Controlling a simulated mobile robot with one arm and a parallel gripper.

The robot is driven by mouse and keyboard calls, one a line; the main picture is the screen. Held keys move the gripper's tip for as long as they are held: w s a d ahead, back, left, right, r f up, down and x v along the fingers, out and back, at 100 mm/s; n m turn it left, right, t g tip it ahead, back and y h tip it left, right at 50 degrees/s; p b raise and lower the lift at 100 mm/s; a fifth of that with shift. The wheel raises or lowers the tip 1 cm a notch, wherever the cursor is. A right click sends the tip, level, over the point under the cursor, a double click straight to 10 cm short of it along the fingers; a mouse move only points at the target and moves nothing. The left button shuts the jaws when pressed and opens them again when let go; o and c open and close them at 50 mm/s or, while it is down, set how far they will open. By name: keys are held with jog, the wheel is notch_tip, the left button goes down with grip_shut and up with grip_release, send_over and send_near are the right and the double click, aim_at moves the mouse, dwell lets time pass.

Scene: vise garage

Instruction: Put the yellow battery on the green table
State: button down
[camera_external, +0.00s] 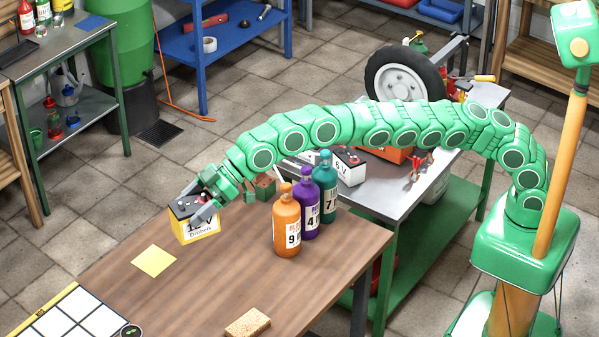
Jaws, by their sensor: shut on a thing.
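The yellow battery (196,230), with a dark top and a "12 V" label, is at the far left corner of the wooden table (185,285). My gripper (205,207) is shut on its top, with fingers on either side. I cannot tell whether the battery rests on the wood or hangs just above it. A table with a grey metal top and green frame and lower shelf (425,245) stands behind the wooden table, to the right. My arm arches over its top and hides part of it.
Orange (287,225), purple (309,210) and teal (327,190) bottles stand at the wooden table's back edge. A white 6 V battery (349,166), red pliers (419,170) and a wheel (404,77) occupy the grey top. A yellow note (154,261) and sponge (247,323) lie on the wood.

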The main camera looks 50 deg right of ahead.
jog(key=w+d+f+m+t+h, duration=0.1)
jog(key=w+d+f+m+t, duration=0.1)
jog(key=w+d, duration=0.85)
jog(key=w+d+f+m+t+h, duration=0.1)
jog(key=w+d+f+m+h, duration=0.1)
jog(key=w+d, duration=0.7)
jog(key=w+d+f+m+t+h, duration=0.15)
jog(key=w+d, duration=0.25)
jog(key=d, duration=0.9)
jog(key=w+d+f+m+t+h, duration=0.1)
jog(key=w+d+f+m+t, duration=0.15)
jog(key=w+d, duration=0.65)
jog(key=s+d+f+m+h, duration=0.2)
jog(key=s+d+f, duration=0.1)
jog(key=d, duration=0.8)
jog(key=s+d+f+m+h, duration=0.1)
jog(key=s+d+f, duration=0.15)
jog(key=d, duration=0.85)
jog(key=s+d+f+m+h, duration=0.2)
jog(key=s+d, duration=0.2)
jog(key=d, duration=0.7)
jog(key=s+d, duration=0.2)
jog(key=s, duration=0.5)
jog(key=s+d, duration=0.3)
jog(key=s, duration=0.5)
jog(key=shift+s+d+f+t+h, duration=0.15)
jog(key=shift+d+f+t+h, duration=0.2)
jog(key=shift+f, duration=0.1)
